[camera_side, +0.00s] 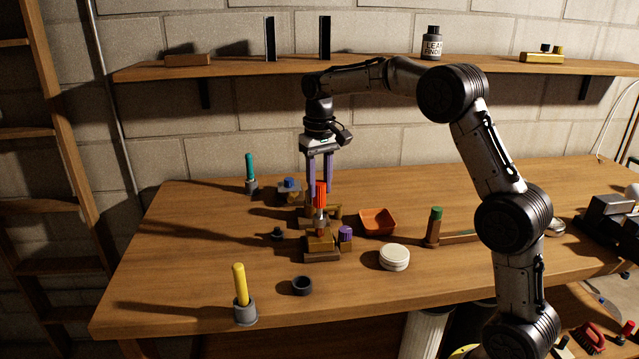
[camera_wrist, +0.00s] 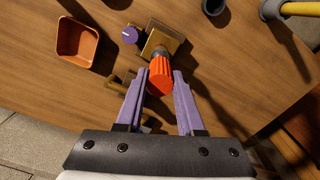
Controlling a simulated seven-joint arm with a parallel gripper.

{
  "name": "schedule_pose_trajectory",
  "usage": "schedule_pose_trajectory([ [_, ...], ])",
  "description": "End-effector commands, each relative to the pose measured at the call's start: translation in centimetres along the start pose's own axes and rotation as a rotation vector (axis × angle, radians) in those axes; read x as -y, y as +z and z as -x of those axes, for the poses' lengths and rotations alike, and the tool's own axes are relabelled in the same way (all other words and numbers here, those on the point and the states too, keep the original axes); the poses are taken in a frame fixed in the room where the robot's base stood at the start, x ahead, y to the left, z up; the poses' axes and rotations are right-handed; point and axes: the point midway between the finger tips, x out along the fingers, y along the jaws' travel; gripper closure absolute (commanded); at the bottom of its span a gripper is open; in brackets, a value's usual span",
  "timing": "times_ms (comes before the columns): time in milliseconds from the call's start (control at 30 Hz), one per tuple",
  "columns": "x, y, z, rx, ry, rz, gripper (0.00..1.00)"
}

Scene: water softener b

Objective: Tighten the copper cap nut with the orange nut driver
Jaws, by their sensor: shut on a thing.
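The orange nut driver (camera_side: 321,196) stands about upright over a brass block (camera_side: 320,243) on the bench, its grey shaft end pointing down at the block. My gripper (camera_side: 320,190) points down with its purple fingers at the driver's handle, shut on it. In the wrist view, the orange handle (camera_wrist: 160,76) lies between the fingertips of my gripper (camera_wrist: 162,74), and its lower end is over the brass block (camera_wrist: 163,40). The copper cap nut cannot be made out; the driver's lower end may hide it. Whether the driver touches the nut cannot be told.
A purple knob (camera_side: 345,233) sits right beside the block. An orange tray (camera_side: 378,221) and a white round tin (camera_side: 394,257) are to the right. A yellow-handled tool (camera_side: 240,284) and a teal-handled one (camera_side: 250,168) stand in holders at left. A black ring (camera_side: 302,285) lies in front.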

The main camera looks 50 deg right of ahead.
Motion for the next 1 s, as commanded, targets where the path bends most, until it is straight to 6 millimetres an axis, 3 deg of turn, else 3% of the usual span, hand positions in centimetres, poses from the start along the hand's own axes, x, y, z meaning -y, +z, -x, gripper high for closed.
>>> schedule_pose_trajectory([
  [1000, 0.0, 0.0, -2.2, -0.001, 0.0, 0.0, 1.0],
])
